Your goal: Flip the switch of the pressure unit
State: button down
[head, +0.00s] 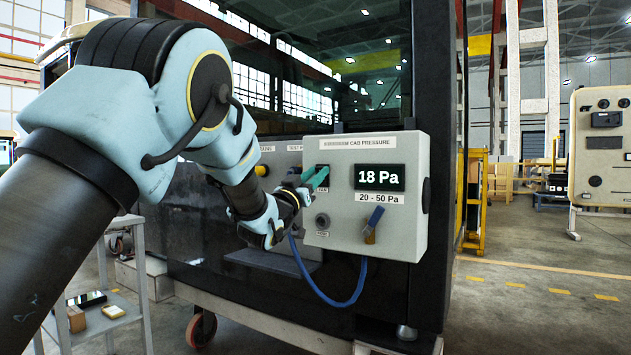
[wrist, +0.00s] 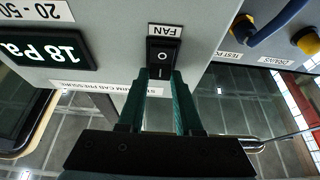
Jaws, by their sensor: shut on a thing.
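The pressure unit (head: 410,225) is a grey box labelled CAB PRESSURE on the dark cab's side. Its display (head: 379,177) reads 18 Pa, above a label of 20 - 50 Pa. The black FAN rocker switch (wrist: 163,52), marked O and I, shows clearly in the wrist view; in the head view my gripper partly covers it. My gripper (wrist: 163,75), with green fingers, is at the switch, one finger on each side of its I end. The fingers are shut on the switch with a gap between them. I cannot tell which way the rocker is set.
A round knob (head: 322,220) sits below the switch. A grey cart (head: 105,318) with small items stands at lower left. Floor at right is open, before a beige panel (head: 598,150).

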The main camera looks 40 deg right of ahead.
jog(key=c, duration=0.6)
grip_release()
jog(key=v, duration=1)
jog(key=shift+a+f+b, duration=0.2)
jog(key=shift+a+b, duration=0.15)
